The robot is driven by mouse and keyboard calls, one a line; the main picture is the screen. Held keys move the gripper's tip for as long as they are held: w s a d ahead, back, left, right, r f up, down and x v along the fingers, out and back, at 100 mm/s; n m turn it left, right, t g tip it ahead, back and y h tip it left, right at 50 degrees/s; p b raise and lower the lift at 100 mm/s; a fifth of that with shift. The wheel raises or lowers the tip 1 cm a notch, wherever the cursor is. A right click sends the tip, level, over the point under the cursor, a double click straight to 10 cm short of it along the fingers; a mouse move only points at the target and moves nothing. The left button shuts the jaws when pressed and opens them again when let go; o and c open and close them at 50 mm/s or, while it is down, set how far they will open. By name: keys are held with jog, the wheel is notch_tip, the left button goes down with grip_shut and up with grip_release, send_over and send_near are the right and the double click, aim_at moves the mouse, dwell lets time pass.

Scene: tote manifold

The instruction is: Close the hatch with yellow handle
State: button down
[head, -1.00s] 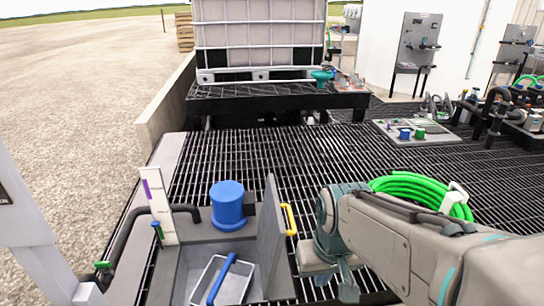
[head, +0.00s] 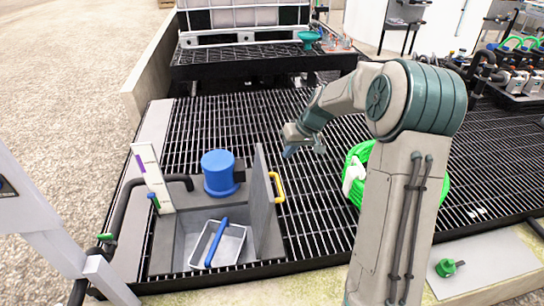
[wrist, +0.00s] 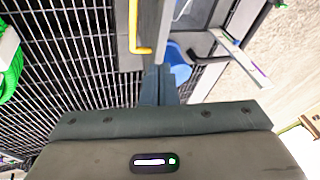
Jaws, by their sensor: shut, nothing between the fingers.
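The hatch lid (head: 262,205) stands upright, open, at the right side of a grey box sunk in the grating. Its yellow handle (head: 278,187) is on the lid's right face. The handle also shows in the wrist view (wrist: 134,38), just ahead of the fingers. My gripper (head: 302,150) is beyond and to the right of the lid, apart from the handle in the head view. In the wrist view my gripper's fingers (wrist: 158,88) are together, with nothing seen between them. Inside the open box is a white tray (head: 217,245) with a blue handle.
A blue cylinder (head: 219,173) stands behind the opening, left of the lid. A black pipe and white gauge board (head: 152,178) are at its left. A green hose coil (head: 358,165) lies right of my gripper. Open grating (head: 310,215) lies right of the lid.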

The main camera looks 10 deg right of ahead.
jog(key=w+d+f+t+y, duration=0.2)
jog(key=w+d+f, duration=0.4)
jog(key=w, duration=0.3)
jog(key=w+a+f+p, duration=0.3)
jog(key=a+f, duration=0.3)
jog(key=a, duration=0.2)
jog(key=shift+w+a+f+m+p, duration=0.35)
jog(key=shift+f+m+p, duration=0.05)
jog(key=shift+p, duration=0.15)
jog(key=a+f+h+b, duration=0.3)
jog(key=a+b, duration=0.3)
jog(key=a, duration=1.9)
jog(key=a+f+b, duration=1.7)
jog(key=a+f, duration=0.2)
jog(key=f, duration=0.3)
jog(key=shift+n+b, duration=0.4)
